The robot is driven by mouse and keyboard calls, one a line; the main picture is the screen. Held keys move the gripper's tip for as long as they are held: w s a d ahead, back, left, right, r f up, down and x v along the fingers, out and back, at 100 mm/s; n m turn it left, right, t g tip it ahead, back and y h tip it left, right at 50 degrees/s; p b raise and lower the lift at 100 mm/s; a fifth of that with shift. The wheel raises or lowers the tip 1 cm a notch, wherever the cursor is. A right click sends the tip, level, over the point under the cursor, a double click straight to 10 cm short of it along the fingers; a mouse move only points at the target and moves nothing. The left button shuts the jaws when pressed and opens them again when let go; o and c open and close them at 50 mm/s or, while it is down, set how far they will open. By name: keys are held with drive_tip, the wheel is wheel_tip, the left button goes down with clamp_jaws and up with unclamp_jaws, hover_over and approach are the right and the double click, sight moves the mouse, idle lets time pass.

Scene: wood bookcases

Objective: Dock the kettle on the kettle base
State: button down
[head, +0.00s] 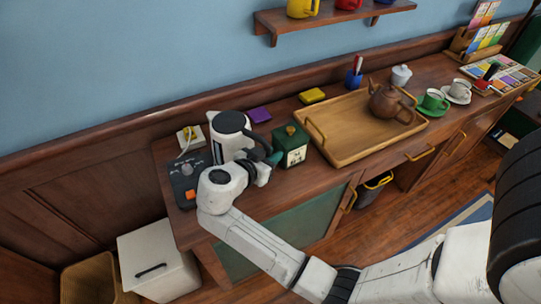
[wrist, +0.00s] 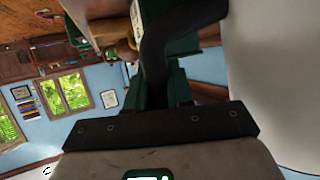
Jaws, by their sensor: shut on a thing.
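The white kettle (head: 231,123) with its dark lid stands upright near the left end of the desk. My gripper (head: 266,160) is shut on its dark handle, on the kettle's right side. In the wrist view the dark handle (wrist: 165,40) runs between my green fingers (wrist: 163,85), and the white kettle body (wrist: 275,70) fills the right side. The dark kettle base (head: 181,187), with a round silver connector and an orange switch, lies on the desk just left of the kettle. My arm hides the kettle's bottom, so I cannot tell whether it touches the desk.
A green tin (head: 291,146) stands close right of my gripper. A wooden tray (head: 345,148) with a brown teapot (head: 385,102) lies further right. A cord runs from the wall socket (head: 191,134) behind the base. Purple (head: 259,115) and yellow (head: 312,96) items lie along the back.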

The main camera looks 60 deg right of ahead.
drive_tip(key=shift+f+b, duration=0.5)
drive_tip(key=shift+b, duration=0.15)
idle(0.3)
drive_tip(key=c, duration=1.4)
unclamp_jaws()
drive_tip(key=shift+o, duration=0.6)
drive_tip(key=shift+f, duration=0.1)
drive_tip(key=shift+a, duration=0.1)
drive_tip(key=p+v, duration=0.1)
drive_tip(key=v, duration=1)
